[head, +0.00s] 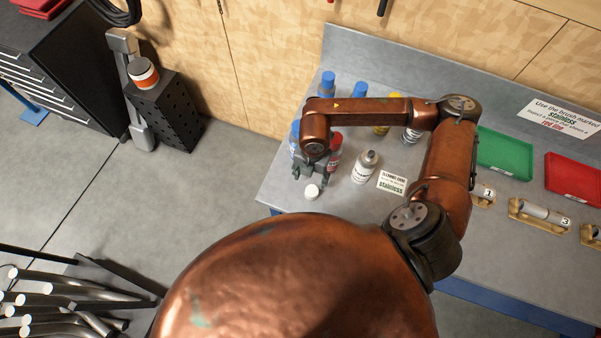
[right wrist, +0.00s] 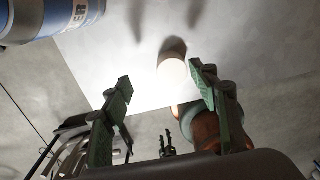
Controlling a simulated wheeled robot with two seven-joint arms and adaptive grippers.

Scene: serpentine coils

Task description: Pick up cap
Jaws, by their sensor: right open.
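The cap (head: 312,192) is a small white round piece on the grey bench top, near its left front edge. My right gripper (head: 311,177) is just above and behind it in the head view, fingers apart. In the right wrist view, the pale round cap (right wrist: 173,76) shows between the two spread green fingertips of my right gripper (right wrist: 159,79), closer to the right one. Nothing is held between the fingers. Whether a finger touches the cap I cannot tell.
A white bottle (head: 364,167) and a red bottle (head: 335,152) stand close by on the bench (head: 290,202). Blue-capped bottles (head: 328,84) stand behind. A small sign (head: 391,183), a green tray (head: 503,153) and a red tray (head: 575,179) are to the right.

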